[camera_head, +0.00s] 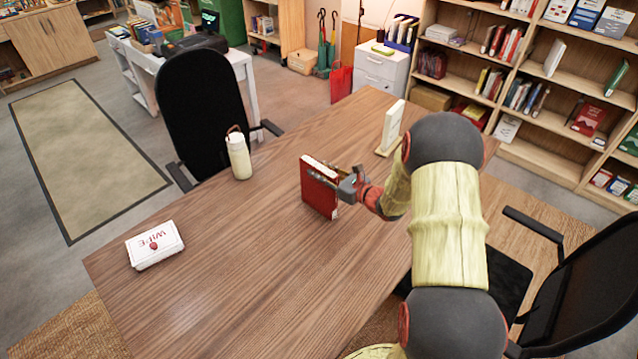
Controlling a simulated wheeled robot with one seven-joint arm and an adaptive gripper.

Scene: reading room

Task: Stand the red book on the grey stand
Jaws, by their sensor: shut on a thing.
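The red book (318,192) is upright over the middle of the wooden table, with its red cover facing front left and its pale page edges at the top. My gripper (346,184) comes in from the right and is shut on the book's right edge. I cannot tell whether the book's lower edge touches the table or hangs just above it. I cannot make out a grey stand in this view; my arm hides part of the table's right side. A light wooden stand (386,150) with a cream upright panel (393,124) stands behind the gripper.
Black chairs (205,105) stand at the far left and right (590,290). Bookshelves (540,80) line the back right.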

